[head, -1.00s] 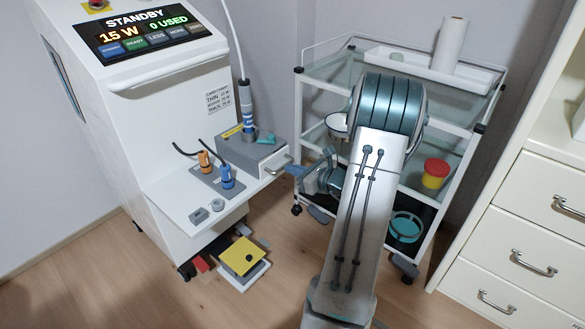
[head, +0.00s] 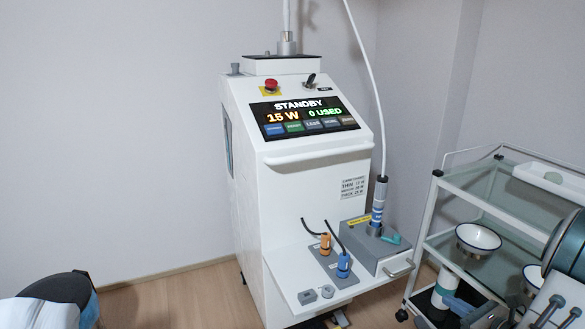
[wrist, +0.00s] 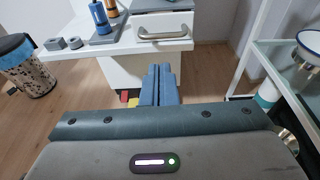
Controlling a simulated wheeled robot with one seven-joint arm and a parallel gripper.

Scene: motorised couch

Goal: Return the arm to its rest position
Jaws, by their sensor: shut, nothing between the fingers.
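My gripper (wrist: 159,85) shows in the wrist view with its two blue fingers together and nothing between them. It points toward the white machine's shelf, and the fingers appear below the grey drawer handle (wrist: 163,33) in the picture. I cannot tell how near they are to it. In the head view, my arm (head: 568,245) is cut off at the right edge, in front of the trolley, so its full pose is hidden.
The white machine (head: 310,185) reads STANDBY, 15 W, 0 USED. Orange and blue connectors stand on its shelf (head: 290,284). A glass-shelved trolley (head: 480,197) with a bowl (head: 478,238) is at right. A speckled bin (wrist: 30,75) is at left in the wrist view.

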